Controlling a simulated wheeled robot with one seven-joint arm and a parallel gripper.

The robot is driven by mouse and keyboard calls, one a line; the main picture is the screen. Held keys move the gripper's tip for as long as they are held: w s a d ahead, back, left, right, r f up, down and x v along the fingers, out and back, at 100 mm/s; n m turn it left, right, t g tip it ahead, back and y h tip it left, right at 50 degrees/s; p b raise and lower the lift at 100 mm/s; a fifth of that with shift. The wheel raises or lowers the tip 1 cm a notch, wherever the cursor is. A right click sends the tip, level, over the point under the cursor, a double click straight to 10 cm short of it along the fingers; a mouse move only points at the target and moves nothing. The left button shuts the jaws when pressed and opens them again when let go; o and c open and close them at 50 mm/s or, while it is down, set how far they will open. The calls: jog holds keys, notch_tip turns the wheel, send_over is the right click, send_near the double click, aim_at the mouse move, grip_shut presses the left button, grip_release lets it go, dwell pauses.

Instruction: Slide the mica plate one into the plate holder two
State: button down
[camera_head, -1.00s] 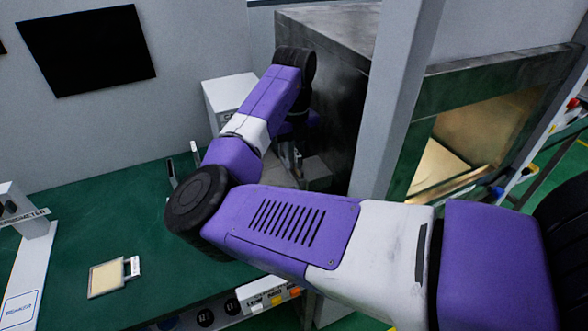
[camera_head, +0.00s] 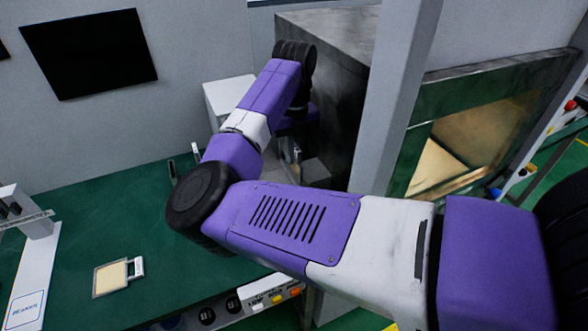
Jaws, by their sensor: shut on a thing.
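My gripper (camera_head: 291,150) is down beside the dark metal housing, largely covered by my own purple arm. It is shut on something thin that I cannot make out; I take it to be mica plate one. A flat beige plate (camera_head: 110,279) with a pale frame and a small white handle lies on the green table at the left, apart from my gripper. A grey block (camera_head: 316,172) stands right by the gripper, against the housing. I cannot tell whether it is plate holder two.
The dark metal housing (camera_head: 335,95) stands close on the right of my gripper, with a grey post in front. A white box (camera_head: 226,97) stands behind. A white stand (camera_head: 38,262) is at the left. The green table (camera_head: 110,215) is clear in the middle.

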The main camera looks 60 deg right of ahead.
jog(key=shift+r+p, duration=1.3)
jog(key=shift+r, duration=0.5)
jog(key=shift+a, duration=0.1)
